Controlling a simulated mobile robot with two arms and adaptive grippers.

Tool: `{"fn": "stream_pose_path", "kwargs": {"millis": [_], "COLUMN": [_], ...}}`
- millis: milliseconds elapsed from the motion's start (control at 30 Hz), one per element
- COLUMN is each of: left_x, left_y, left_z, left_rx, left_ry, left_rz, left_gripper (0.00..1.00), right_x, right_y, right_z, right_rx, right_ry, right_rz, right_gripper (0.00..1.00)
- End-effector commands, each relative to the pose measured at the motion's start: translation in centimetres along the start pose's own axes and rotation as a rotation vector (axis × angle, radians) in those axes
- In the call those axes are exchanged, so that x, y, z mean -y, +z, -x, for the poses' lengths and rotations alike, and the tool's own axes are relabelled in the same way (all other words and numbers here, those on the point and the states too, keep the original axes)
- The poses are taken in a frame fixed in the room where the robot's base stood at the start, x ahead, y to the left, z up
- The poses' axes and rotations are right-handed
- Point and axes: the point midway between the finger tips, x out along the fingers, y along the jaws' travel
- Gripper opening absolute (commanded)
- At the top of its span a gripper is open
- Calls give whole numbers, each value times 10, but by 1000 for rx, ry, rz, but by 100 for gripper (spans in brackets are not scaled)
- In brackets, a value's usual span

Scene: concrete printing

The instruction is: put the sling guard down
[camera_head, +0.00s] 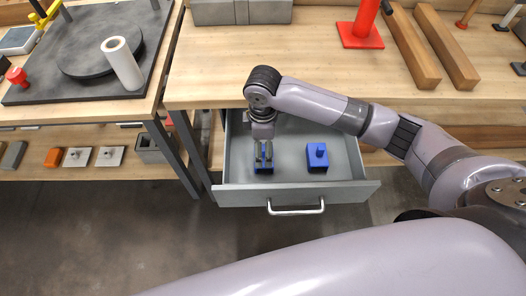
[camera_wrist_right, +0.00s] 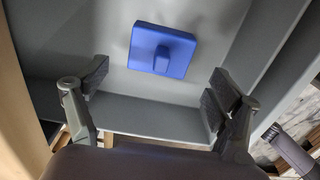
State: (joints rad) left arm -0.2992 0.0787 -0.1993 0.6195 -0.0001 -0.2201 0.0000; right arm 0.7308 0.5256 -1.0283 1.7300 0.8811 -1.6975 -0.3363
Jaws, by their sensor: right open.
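The right blue block (camera_head: 317,159) lies apart on the drawer floor. In the right wrist view, one blue block (camera_wrist_right: 163,50) lies flat beyond the spread fingertips of my right gripper (camera_wrist_right: 155,92), with clear space on both sides. The right gripper is open and empty. My left gripper is out of view.
The drawer's front has a metal handle (camera_head: 296,208), and its walls stand close around the gripper. The wooden bench top (camera_head: 320,80) is above it, with wooden beams (camera_head: 413,50) and a red stand (camera_head: 360,35). A white roll (camera_head: 122,62) stands on the left bench.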

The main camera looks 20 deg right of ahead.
Motion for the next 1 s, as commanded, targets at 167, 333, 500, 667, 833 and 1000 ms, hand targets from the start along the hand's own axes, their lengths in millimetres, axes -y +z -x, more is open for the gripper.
{"fn": "stream_pose_path", "kwargs": {"millis": [167, 333, 500, 667, 833, 1000], "left_x": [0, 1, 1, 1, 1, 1], "left_y": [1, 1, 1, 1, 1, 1], "left_z": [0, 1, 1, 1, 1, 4], "left_rx": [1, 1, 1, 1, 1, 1], "left_ry": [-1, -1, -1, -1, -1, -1], "left_rz": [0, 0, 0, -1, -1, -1], "left_gripper": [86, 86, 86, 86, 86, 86], "right_x": [0, 0, 0, 0, 0, 0], "right_y": [0, 0, 0, 0, 0, 0], "right_z": [36, 54, 58, 58, 58, 61], "right_rx": [-1, -1, 1, 1, 1, 1], "right_ry": [2, 0, -2, -2, -2, -1], "right_rz": [1, 1, 1, 0, 0, 0], "right_gripper": [86, 86, 86, 86, 86, 86]}}
